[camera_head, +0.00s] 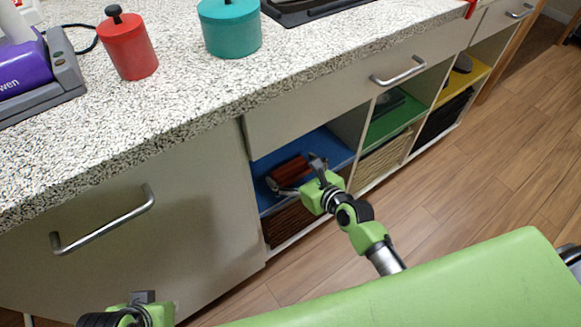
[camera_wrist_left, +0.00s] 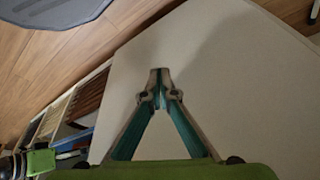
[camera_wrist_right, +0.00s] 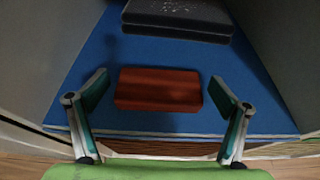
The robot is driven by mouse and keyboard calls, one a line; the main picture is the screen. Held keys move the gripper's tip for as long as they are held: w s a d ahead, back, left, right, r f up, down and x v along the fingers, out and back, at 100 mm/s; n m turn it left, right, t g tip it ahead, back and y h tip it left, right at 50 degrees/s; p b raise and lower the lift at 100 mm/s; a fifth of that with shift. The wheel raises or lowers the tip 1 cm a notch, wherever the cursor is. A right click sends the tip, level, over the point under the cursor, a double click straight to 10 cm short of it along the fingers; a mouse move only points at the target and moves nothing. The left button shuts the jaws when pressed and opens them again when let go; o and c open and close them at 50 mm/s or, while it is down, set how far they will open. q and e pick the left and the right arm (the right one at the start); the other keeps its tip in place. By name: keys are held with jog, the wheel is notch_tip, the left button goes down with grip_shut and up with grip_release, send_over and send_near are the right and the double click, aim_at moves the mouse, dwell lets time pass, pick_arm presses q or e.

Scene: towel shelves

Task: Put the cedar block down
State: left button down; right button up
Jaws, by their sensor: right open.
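The cedar block (camera_head: 290,171) is a reddish-brown bar lying on the blue shelf (camera_head: 330,143) of the left open compartment. In the right wrist view the block (camera_wrist_right: 158,89) lies flat on the blue surface, near its front edge. My right gripper (camera_wrist_right: 159,92) is open, with one finger on each side of the block and a gap at both ends. In the head view the right gripper (camera_head: 299,178) reaches into the compartment. My left gripper (camera_wrist_left: 160,78) is shut and empty, in front of the pale cabinet door (camera_wrist_left: 230,90).
A dark grey folded item (camera_wrist_right: 178,18) lies behind the block on the blue shelf. Side walls bound the compartment. A green shelf (camera_head: 395,120) and a yellow shelf (camera_head: 461,78) are further right, with baskets below. The speckled counter (camera_head: 185,90) overhangs, holding red and teal canisters.

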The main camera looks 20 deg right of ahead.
aim_at(290, 168)
jog(key=p+v, duration=0.1)
jog(key=v, duration=0.3)
jog(key=shift+s+r, duration=0.1)
jog(key=shift+r, duration=0.05)
jog(key=p+v, duration=0.2)
jog(key=v, duration=0.5)
jog(key=s+a+f+n+g, duration=0.3)
jog(key=s+f+n+g, duration=0.3)
jog(key=n, duration=1)
pick_arm(q)
jog(key=x, duration=0.5)
jog(key=shift+s+d+f, duration=0.1)
jog(key=shift+f, duration=0.05)
pick_arm(e)
jog(key=s+d+f+n+g+h, duration=0.2)
jog(key=s+n, duration=1)
jog(key=n, duration=0.6)
jog(key=d+g+h, duration=0.1)
jog(key=d+h, duration=0.1)
jog(key=d, duration=0.1)
jog(key=shift+f+g, duration=0.2)
jog(key=shift+g, duration=0.1)
jog(key=shift+w, duration=0.1)
